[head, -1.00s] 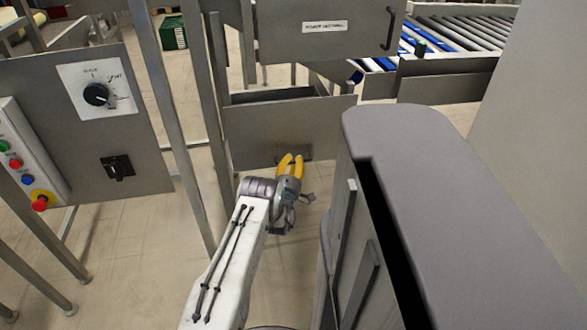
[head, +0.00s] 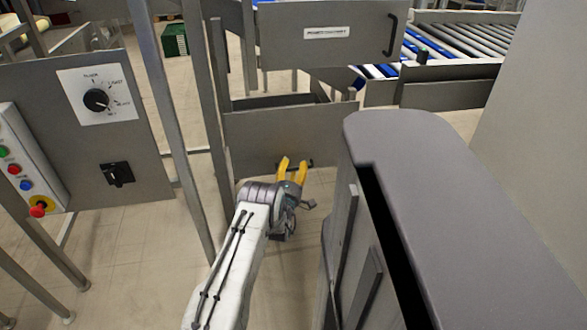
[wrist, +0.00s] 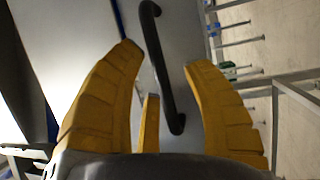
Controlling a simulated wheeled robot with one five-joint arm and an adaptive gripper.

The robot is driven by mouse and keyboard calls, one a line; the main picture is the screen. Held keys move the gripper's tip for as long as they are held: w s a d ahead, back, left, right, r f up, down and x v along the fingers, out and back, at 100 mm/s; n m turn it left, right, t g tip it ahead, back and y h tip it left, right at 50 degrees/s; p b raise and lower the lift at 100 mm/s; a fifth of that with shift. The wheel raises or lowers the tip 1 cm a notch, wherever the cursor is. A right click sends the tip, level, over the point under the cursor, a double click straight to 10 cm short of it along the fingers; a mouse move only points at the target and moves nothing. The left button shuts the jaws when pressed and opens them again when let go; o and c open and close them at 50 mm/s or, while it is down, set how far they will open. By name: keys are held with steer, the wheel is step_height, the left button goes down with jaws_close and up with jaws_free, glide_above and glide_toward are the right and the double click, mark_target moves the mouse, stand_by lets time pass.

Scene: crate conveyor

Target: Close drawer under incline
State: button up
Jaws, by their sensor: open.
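The grey drawer (head: 270,140) stands partly pulled out below the upper panel, and its dark inside shows over the front's top edge. Its black handle (head: 308,164) is low on the front, partly behind my fingers. My gripper (head: 292,163) is open with yellow fingers, close in front of the drawer. In the wrist view the black bar handle (wrist: 164,75) appears between the spread fingers of my gripper (wrist: 166,60). I cannot tell whether any finger touches the handle or the drawer front.
An upper panel (head: 345,40) with a label and a handle is above the drawer. A control panel (head: 60,140) with a dial is at left, and metal posts (head: 175,140) stand between. A large grey cabinet-like body (head: 450,200) fills the right. A roller conveyor (head: 450,45) is behind.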

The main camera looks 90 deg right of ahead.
steer(key=v, duration=1.2)
steer(key=shift+a, duration=0.1)
stand_by(0.9)
